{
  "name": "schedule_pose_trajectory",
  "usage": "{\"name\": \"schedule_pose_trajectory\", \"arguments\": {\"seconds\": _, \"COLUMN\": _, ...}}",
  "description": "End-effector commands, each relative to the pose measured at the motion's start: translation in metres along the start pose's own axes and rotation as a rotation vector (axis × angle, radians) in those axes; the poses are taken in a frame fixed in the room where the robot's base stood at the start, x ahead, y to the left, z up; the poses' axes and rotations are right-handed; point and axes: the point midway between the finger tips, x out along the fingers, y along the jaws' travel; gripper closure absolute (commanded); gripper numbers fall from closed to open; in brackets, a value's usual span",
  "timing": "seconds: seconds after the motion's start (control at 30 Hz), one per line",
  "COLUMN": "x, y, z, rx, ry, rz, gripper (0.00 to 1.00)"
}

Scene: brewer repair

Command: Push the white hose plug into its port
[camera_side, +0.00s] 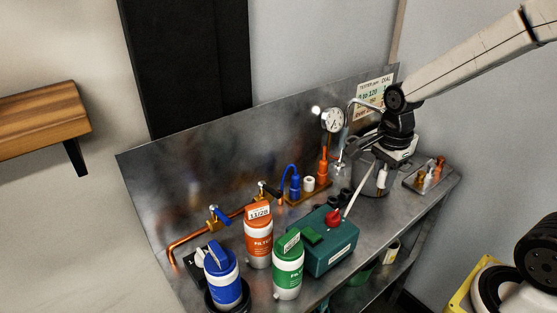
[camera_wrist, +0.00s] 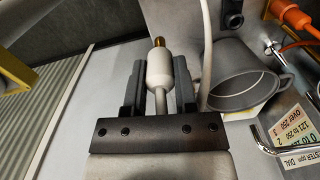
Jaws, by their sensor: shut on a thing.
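My gripper (camera_wrist: 157,72) is shut on the white hose plug (camera_wrist: 159,72), which sits between its two dark fingers. The plug has a wide white body, a narrower white stem toward my wrist and a brass-coloured tip pointing to the top of the wrist view. The tip is clear of any socket. In the side view the plug (camera_side: 382,177) hangs below my gripper at the right part of the bench. A white hose (camera_wrist: 206,45) runs beside the right finger. A black socket-like fitting (camera_wrist: 231,14) shows at the top; I cannot tell whether it is the port.
A teal box (camera_side: 330,245) with a red knob stands left of my gripper. Filter bottles (camera_side: 289,270) stand farther left. A small tray of fittings (camera_side: 425,180) is on the right.

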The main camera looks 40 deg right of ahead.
Motion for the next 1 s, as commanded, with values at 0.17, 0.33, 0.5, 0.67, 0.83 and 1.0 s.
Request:
{"name": "schedule_pose_trajectory", "arguments": {"seconds": 0.17, "x": -0.007, "y": 0.000, "z": 0.000, "rx": 0.000, "ry": 0.000, "rz": -0.002, "gripper": 1.00}}
{"name": "schedule_pose_trajectory", "arguments": {"seconds": 0.33, "x": -0.013, "y": 0.000, "z": 0.000, "rx": 0.000, "ry": 0.000, "rz": -0.001, "gripper": 1.00}}
{"name": "schedule_pose_trajectory", "arguments": {"seconds": 0.5, "x": -0.018, "y": 0.000, "z": 0.000, "rx": 0.000, "ry": 0.000, "rz": -0.001, "gripper": 1.00}}
{"name": "schedule_pose_trajectory", "arguments": {"seconds": 0.67, "x": -0.023, "y": 0.000, "z": 0.000, "rx": 0.000, "ry": 0.000, "rz": 0.000, "gripper": 1.00}}
{"name": "schedule_pose_trajectory", "arguments": {"seconds": 0.83, "x": -0.025, "y": 0.000, "z": 0.000, "rx": 0.000, "ry": 0.000, "rz": -0.001, "gripper": 1.00}}
{"name": "schedule_pose_trajectory", "arguments": {"seconds": 1.0, "x": -0.025, "y": -0.001, "z": 0.000, "rx": 0.000, "ry": 0.000, "rz": 0.000, "gripper": 1.00}}
